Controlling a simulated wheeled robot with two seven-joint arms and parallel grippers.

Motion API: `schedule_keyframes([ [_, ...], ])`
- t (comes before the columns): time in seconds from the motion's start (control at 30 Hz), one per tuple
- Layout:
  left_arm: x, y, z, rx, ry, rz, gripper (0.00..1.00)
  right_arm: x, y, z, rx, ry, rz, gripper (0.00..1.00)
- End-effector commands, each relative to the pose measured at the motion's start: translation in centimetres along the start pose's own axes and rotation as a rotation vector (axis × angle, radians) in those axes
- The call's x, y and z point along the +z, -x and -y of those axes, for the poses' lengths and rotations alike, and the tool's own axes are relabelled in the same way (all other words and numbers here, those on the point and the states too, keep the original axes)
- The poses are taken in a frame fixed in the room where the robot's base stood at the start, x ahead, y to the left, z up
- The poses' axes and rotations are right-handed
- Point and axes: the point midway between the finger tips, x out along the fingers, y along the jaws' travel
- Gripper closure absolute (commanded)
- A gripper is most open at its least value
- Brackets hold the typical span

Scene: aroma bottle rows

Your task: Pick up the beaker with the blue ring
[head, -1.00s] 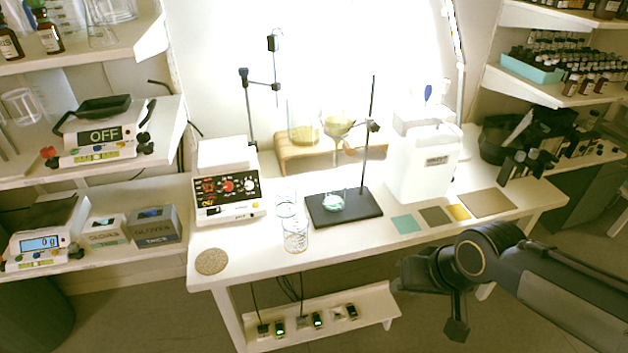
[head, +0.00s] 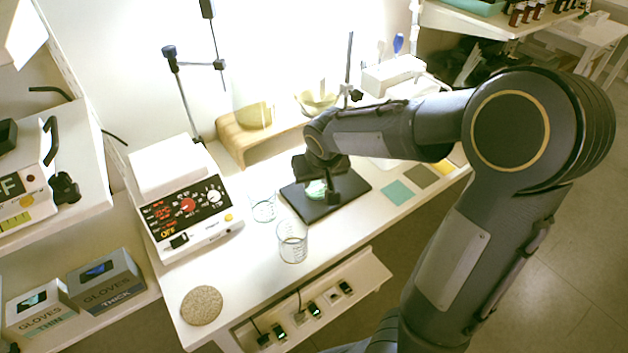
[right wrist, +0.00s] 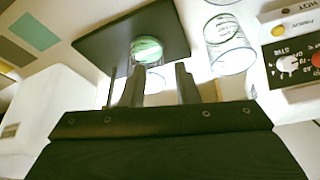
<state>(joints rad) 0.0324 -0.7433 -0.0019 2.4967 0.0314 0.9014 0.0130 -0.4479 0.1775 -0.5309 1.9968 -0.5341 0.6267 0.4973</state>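Two clear glass beakers stand on the white table: one behind (head: 263,206) with a bluish-green tint at its rim, and one in front (head: 292,244) with dark markings. Both show in the right wrist view, upper right, one at the top edge (right wrist: 222,30) and one lower (right wrist: 234,62). A small glass vessel with green contents (right wrist: 147,50) sits on the black stand base (right wrist: 100,42). I cannot clearly tell which carries the blue ring. My right gripper (right wrist: 158,82) is open and empty, fingers pointing toward the green vessel, apart from both beakers. My left gripper is out of view.
A hotplate stirrer (head: 185,205) stands left of the beakers. A retort stand rod (head: 349,65) and wooden shelf (head: 235,135) are behind. A round cork mat (head: 201,305) lies at the front left. Coloured squares (head: 398,192) lie right. The table's front edge is close to the front beaker.

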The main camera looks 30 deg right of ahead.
Motion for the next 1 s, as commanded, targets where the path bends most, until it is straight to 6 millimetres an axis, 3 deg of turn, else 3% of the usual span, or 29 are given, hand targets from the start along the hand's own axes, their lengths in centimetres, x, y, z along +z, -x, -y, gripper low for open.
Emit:
schedule_keyframes([
  [0.2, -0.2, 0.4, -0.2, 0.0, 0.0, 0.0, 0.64, -3.9, -1.7, -0.1, 0.002, -0.001, 0.001, 0.72],
  [0.5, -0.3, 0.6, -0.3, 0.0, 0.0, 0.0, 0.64, -6.1, -2.6, 0.0, 0.0, 0.0, 0.001, 0.72],
  [0.8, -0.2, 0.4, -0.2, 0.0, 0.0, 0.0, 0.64, -6.1, -7.1, 0.0, 0.0, 0.001, 0.003, 0.72],
  [1.0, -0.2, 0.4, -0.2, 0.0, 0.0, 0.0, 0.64, -6.1, -7.6, 0.0, -0.002, 0.001, 0.0, 0.72],
])
